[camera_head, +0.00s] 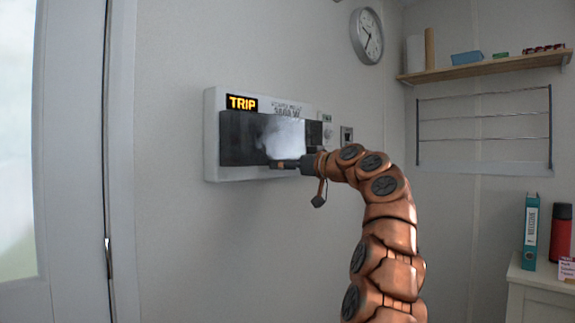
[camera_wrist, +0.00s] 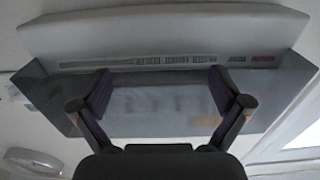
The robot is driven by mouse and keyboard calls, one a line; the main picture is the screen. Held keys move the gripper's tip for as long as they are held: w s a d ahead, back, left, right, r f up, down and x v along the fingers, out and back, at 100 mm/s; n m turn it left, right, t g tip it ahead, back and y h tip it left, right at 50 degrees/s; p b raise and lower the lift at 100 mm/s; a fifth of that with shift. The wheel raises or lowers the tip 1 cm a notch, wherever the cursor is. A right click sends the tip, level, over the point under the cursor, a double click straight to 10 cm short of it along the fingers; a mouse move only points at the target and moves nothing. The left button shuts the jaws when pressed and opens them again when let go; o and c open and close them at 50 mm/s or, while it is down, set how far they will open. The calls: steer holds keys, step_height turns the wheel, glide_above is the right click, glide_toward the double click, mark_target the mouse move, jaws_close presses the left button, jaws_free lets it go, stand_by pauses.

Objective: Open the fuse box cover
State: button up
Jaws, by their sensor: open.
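The white fuse box (camera_head: 212,140) hangs on the wall with a lit orange "TRIP" sign at its upper left. Its dark, see-through cover (camera_head: 240,140) lies across the front, with a pale glare patch on it. I cannot tell whether it stands slightly ajar. My gripper (camera_head: 287,164) is at the cover's lower edge, right of the middle. In the wrist view the gripper (camera_wrist: 158,88) is open, its two fingers spread in front of the grey cover (camera_wrist: 150,105). Nothing is between the fingers. Contact with the cover cannot be told.
Small wall fittings (camera_head: 347,136) sit right of the box. A clock (camera_head: 367,36) hangs above right. A wooden shelf (camera_head: 485,68) and a wire rack (camera_head: 484,128) are on the right wall. A door frame (camera_head: 122,160) stands left. The wall below the box is clear.

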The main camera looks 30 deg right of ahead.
steer(key=shift+c, duration=0.4)
steer(key=c, duration=1.2)
steer(key=shift+c, duration=0.2)
steer(key=shift+r, duration=0.1)
